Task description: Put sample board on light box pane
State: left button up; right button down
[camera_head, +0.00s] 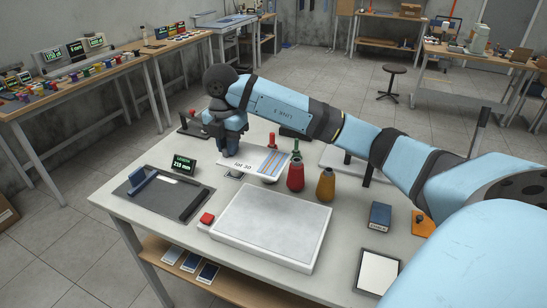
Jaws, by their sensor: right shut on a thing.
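The sample board (262,165), a pale card marked "LOT 30" with coloured stripes, is at the middle back of the table. My right gripper (229,151) points down at its left rear edge and is shut on it. The board looks slightly raised off the table and roughly level; the fingertips are partly hidden. The light box (310,257) is a low white box with a grey pane (272,222) and a red button (207,218), nearer the front. The pane is bare. My left gripper is not in view.
A blue box (380,216) and a white-faced frame (377,272) lie right.

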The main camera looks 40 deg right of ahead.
jog(key=p, duration=0.2)
send_over(236, 209)
notch_tip(236, 209, down, 15)
jog(key=shift+w+r, duration=0.1)
jog(key=shift+f, duration=2.45)
jog(key=shift+f, duration=0.1)
jog(key=c, duration=1.1)
grip_release()
